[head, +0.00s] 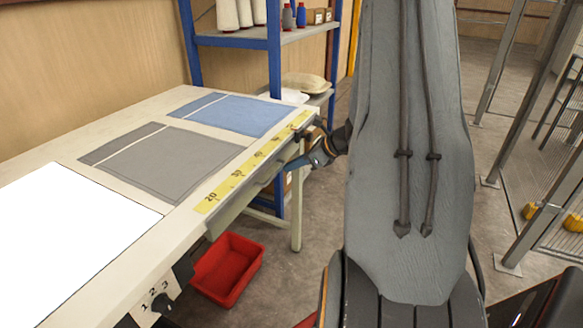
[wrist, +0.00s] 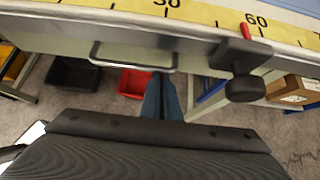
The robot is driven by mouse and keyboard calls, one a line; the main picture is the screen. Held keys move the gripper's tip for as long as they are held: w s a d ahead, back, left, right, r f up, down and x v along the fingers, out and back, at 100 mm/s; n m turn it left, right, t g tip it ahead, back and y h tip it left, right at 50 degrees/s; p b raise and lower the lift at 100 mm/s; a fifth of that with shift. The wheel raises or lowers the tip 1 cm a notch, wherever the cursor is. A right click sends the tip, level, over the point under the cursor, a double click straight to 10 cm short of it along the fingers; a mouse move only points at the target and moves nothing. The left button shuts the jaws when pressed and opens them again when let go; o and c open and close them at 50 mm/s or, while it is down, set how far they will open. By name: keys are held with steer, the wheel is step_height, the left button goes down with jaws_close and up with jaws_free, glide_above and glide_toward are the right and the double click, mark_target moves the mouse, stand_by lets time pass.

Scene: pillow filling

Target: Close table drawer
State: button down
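The table drawer's pale front (wrist: 60,38) runs just under the ruler edge in the wrist view, with a metal bar handle (wrist: 118,64) on it. In the head view the grey drawer front (head: 238,205) lies close under the table edge; any remaining gap is hard to tell. My gripper (wrist: 165,78) shows as narrow blue-grey fingers close together, pointing at the drawer front by the handle's right end. They look shut with nothing between them; contact with the front is unclear. In the head view my gripper (head: 318,152) is beside the table's right edge, partly hidden by my arm.
The table (head: 110,120) carries a blue cloth panel (head: 235,113), a grey one (head: 170,160) and a yellow ruler strip (head: 255,162). A dark clamp knob (wrist: 243,88) sticks out right of the handle. A red bin (head: 228,270) stands on the floor below; a blue-framed shelf (head: 273,60) stands behind.

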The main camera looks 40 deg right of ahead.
steer(key=shift+w+a+r, duration=0.1)
steer(key=shift+w+a, duration=0.1)
steer(key=s+d+r, duration=0.2)
steer(key=s+d, duration=0.1)
steer(key=s, duration=0.2)
steer(key=s+d+r, duration=0.3)
steer(key=s, duration=0.2)
steer(key=shift+s+r, duration=0.25)
steer(key=shift+s, duration=0.05)
